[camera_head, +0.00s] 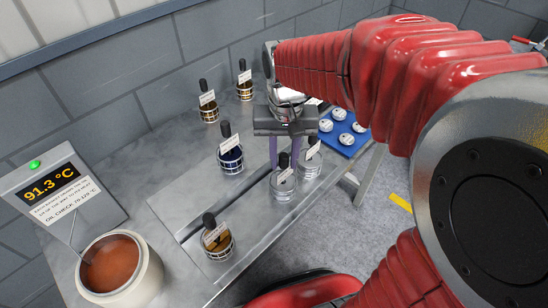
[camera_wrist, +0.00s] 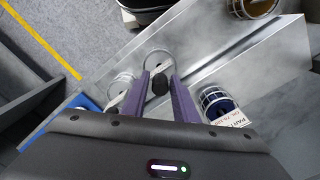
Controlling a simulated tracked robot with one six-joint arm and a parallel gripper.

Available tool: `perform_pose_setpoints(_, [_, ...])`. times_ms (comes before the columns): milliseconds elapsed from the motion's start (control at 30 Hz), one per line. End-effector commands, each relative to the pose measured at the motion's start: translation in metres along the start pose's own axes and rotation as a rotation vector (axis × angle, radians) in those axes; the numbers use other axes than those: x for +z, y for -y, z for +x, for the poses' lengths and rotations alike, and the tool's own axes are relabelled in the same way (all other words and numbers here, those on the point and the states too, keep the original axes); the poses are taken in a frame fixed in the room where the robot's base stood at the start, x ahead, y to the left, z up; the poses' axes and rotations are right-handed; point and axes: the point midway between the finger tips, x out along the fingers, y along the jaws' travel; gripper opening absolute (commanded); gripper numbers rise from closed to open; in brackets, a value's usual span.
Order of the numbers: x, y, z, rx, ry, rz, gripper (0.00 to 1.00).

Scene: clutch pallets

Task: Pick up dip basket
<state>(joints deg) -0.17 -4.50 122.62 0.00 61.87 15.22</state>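Several dip baskets with black knob handles and white tags stand on the metal bench. A silver-looking basket (camera_head: 283,190) is below my gripper (camera_head: 285,168), and its rim also shows in the wrist view (camera_wrist: 160,53). Its black knob (camera_wrist: 160,84) lies between my two purple fingers (camera_wrist: 160,78), which are apart with a gap on each side. A second silver basket (camera_head: 310,167) stands just right of it. A basket with dark blue contents (camera_head: 231,161) stands to the left. A basket with brown contents (camera_head: 218,244) stands nearer the front. Tag writing is too small to read surely.
Two gold-toned baskets (camera_head: 209,111) (camera_head: 245,89) stand at the back. A blue tray (camera_head: 349,144) with several silver discs lies at the right. A pot of brown liquid (camera_head: 140,285) and a display (camera_head: 52,188) reading 91.3 °C are at the left.

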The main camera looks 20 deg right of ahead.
Motion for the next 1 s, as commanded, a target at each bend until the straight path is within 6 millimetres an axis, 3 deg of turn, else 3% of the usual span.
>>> perform_pose_setpoints(367, [0.0,-0.0001,0.0,0.0,0.0,0.0,0.0])
perform_pose_setpoints(1000, [0.0,-0.0002,0.0,0.0,0.0,0.0,0.0])
